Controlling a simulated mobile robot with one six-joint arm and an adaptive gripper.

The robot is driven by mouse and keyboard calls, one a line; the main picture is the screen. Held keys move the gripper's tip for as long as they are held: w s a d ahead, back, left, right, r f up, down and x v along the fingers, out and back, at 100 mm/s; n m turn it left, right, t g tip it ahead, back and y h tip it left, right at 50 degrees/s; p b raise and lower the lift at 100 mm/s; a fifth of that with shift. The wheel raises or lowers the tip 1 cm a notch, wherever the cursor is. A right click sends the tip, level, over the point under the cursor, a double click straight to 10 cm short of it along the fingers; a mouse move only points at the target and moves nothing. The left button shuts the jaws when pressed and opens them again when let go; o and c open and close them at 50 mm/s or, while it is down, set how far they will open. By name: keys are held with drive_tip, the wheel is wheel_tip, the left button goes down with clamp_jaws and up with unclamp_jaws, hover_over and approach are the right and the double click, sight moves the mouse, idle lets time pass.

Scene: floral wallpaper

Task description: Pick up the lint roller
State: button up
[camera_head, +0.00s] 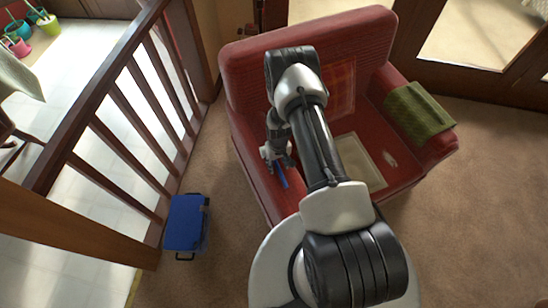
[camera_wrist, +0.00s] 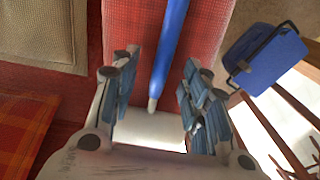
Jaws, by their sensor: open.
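The lint roller has a blue handle and a white roll. It lies on the left red armrest of the armchair; in the head view its blue handle (camera_head: 282,178) shows just below my gripper (camera_head: 275,155). In the wrist view the lint roller (camera_wrist: 168,48) runs from the top edge down between the fingers, with its white roll nearer the palm and partly hidden. My gripper (camera_wrist: 160,72) is open above the armrest, one finger on each side of the roller. I cannot tell whether the fingers touch it.
The red armchair (camera_head: 245,85) holds a plaid cushion (camera_head: 341,88), a beige flat item (camera_head: 350,152) on the seat and a green cloth (camera_head: 417,112) on the right armrest. A blue box (camera_head: 184,223) stands on the carpet near the wooden railing (camera_head: 125,130).

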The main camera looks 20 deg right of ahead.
sight(278, 165)
drive_tip(key=shift+c, duration=0.2)
clamp_jaws()
drive_tip(key=shift+r, duration=0.15)
idle(0.3)
wheel_tip(278, 165, up, 20)
drive_tip(key=p, duration=0.5)
drive_tip(key=c, duration=0.6)
unclamp_jaws()
clamp_jaws()
